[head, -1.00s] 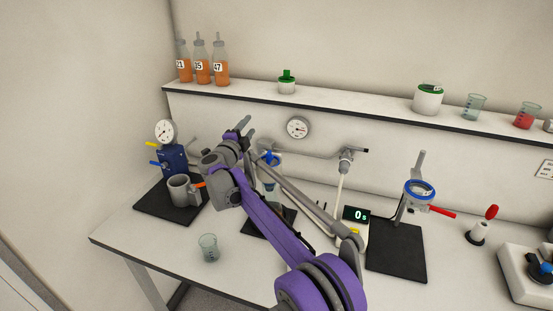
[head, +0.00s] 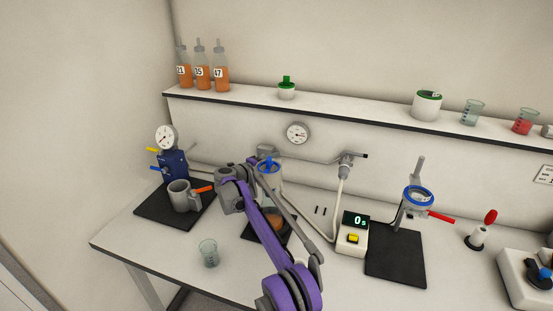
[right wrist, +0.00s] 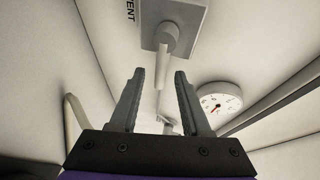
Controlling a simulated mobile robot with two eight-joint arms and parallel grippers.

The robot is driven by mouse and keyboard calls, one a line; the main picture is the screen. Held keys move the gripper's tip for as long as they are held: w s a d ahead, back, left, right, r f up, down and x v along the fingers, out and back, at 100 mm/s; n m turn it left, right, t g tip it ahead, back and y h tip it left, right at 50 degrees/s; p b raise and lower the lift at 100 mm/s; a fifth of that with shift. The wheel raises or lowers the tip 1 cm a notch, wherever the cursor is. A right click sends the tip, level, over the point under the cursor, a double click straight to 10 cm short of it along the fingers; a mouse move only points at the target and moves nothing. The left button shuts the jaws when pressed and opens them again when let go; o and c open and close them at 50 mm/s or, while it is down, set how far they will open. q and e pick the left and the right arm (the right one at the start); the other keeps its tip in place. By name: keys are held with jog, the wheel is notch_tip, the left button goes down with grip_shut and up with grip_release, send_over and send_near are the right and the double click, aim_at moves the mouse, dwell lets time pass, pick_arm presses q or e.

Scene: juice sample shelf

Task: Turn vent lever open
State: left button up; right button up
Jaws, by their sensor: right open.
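In the right wrist view, a pale box (right wrist: 186,14) lettered "VENT" hangs at the top, its first letter partly cut off. A pale grey lever (right wrist: 163,66) hangs from its round hub, in line with the gap between my fingers. My right gripper (right wrist: 160,75) is open with nothing held between its fingers. The lever seems to lie just beyond or between the fingertips; I cannot tell if it touches them. In the head view my purple right arm reaches to the back of the bench by the wall pipe (head: 310,157), and the vent lever cannot be made out there. My left gripper is out of view.
A round wall gauge (head: 298,132) sits right of the gripper. A blue-topped vessel (head: 268,167) stands close beside my right arm. The blue machine (head: 172,166) and grey mug (head: 181,195) are to the left, the timer (head: 352,236) to the right.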

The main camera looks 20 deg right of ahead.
jog(key=shift+x, duration=0.95)
jog(key=shift+a, duration=0.1)
jog(key=shift+c, duration=0.3)
grip_shut()
dwell(0.4)
